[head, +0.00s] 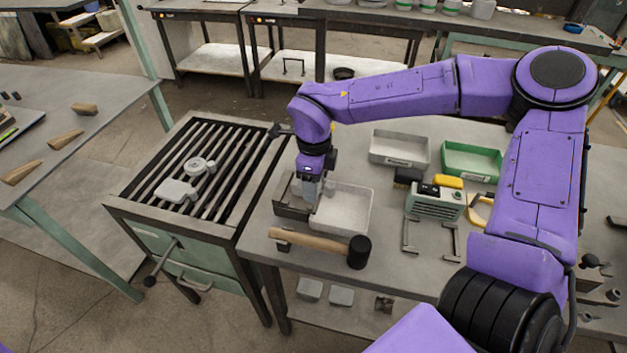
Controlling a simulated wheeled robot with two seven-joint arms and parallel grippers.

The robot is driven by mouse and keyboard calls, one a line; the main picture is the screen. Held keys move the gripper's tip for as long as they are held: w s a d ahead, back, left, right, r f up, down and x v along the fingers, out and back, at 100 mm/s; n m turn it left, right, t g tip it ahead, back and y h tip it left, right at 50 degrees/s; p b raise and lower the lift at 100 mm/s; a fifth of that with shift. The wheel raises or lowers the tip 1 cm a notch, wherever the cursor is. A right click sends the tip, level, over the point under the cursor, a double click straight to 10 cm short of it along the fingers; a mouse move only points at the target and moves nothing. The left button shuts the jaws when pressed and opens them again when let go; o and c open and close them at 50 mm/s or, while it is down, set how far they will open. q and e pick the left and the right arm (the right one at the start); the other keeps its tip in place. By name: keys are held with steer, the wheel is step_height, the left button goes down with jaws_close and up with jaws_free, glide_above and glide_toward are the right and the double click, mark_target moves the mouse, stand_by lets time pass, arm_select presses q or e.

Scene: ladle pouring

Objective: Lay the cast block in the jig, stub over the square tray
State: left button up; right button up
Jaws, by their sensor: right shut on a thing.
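My right gripper (311,196) points down at the left end of the square tray and is shut on a grey piece, which I take to be the cast block. The fingers hide most of it, and its stub cannot be made out. The dark metal jig (291,209) stands on the table at the left of the white square tray (357,219). The gripper is over the place where jig and tray meet; I cannot tell if the held piece touches the jig. My left gripper is not in view.
A mallet (312,241) lies in front of the tray. Left is a slatted grate (232,162) bearing a light grey casting (178,190). Behind are a grey bin (399,148) and green bin (470,160); a green-grey box (434,204) stands to the right.

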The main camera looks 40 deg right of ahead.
steer(key=shift+f, duration=0.2)
stand_by(0.4)
steer(key=o, duration=1.3)
steer(key=shift+r, duration=0.3)
steer(key=r, duration=0.8)
steer(key=shift+s+r+b, duration=0.2)
steer(key=shift+r+b, duration=0.2)
steer(key=shift+w+r, duration=0.1)
steer(key=shift+r, duration=0.45)
